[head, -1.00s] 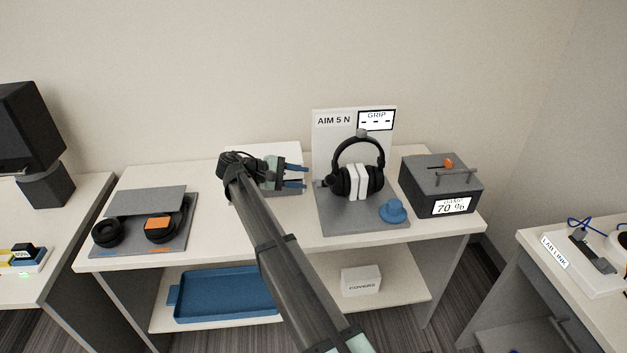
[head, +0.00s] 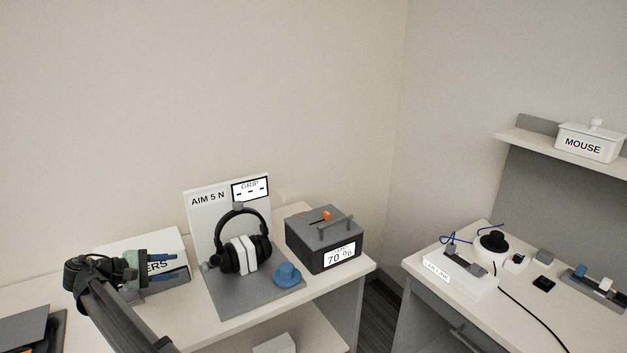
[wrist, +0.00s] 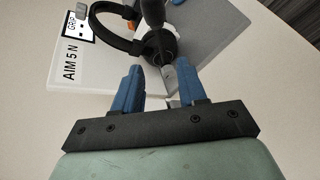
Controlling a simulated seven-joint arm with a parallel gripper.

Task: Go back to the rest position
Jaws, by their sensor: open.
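My gripper (head: 172,267) is in the lower left of the head view, open and empty. The black headphones (head: 241,256) hang on the stand, with white pads between the ear cups. They also show in the wrist view (wrist: 113,32), beyond the fingertips. My gripper looks clear of the stand, though the exact gap is hard to judge.
The stand's grey base (head: 237,305) carries a blue knob (head: 287,274). A dark box (head: 325,243) with a "70 %" display stands to its right. Another table (head: 435,258) with cabled devices is at the right, under a shelf (head: 548,145).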

